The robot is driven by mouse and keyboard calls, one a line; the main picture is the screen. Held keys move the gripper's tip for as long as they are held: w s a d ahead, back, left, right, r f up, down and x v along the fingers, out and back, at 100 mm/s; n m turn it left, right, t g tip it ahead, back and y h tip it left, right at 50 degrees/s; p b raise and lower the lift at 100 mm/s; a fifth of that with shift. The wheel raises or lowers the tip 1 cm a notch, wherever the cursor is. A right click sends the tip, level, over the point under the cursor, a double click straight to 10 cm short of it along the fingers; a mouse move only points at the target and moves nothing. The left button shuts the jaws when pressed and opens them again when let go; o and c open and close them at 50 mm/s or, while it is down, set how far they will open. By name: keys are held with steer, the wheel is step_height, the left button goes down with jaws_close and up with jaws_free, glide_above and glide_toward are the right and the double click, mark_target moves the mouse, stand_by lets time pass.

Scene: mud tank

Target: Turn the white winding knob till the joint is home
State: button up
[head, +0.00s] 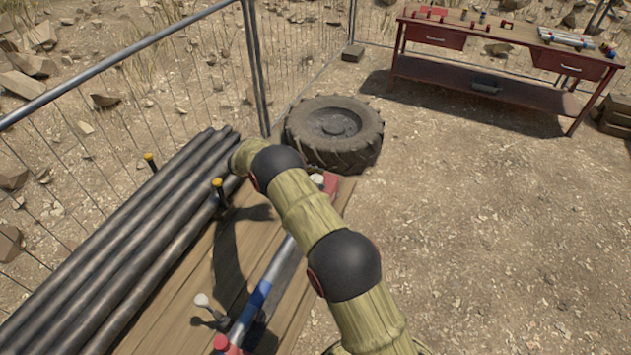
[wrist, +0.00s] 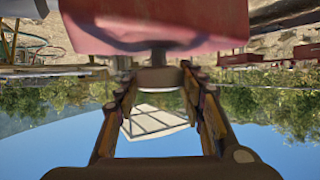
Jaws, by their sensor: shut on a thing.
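In the wrist view, which is upside down, the two fingers of my gripper (wrist: 160,72) stand either side of a small, shaded, pale knob (wrist: 157,81) and are shut on it. A short stem joins this knob to a red body (wrist: 155,30). It appears to be the white winding knob, though shade dulls its colour. In the head view my arm hides the gripper and the held knob. A red block (head: 331,184) shows beside my arm. A blue and silver bar (head: 258,298) lies along the plank bench. The joint itself is not clearly visible.
A white-topped lever (head: 201,299) stands left of the bar. Dark pipes (head: 130,238) lie along the bench's left side, with yellow-topped posts (head: 218,184) nearby. A tyre (head: 335,130) and wire fence stand behind. A red workbench (head: 500,75) is far right; open dirt lies between.

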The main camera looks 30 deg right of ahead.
steer(key=shift+m+g, duration=0.5)
steer(key=shift+g, duration=0.1)
steer(key=o, duration=1.1)
steer(key=v, duration=1.2)
steer(key=shift+d+r, duration=0.15)
steer(key=shift+r, duration=0.1)
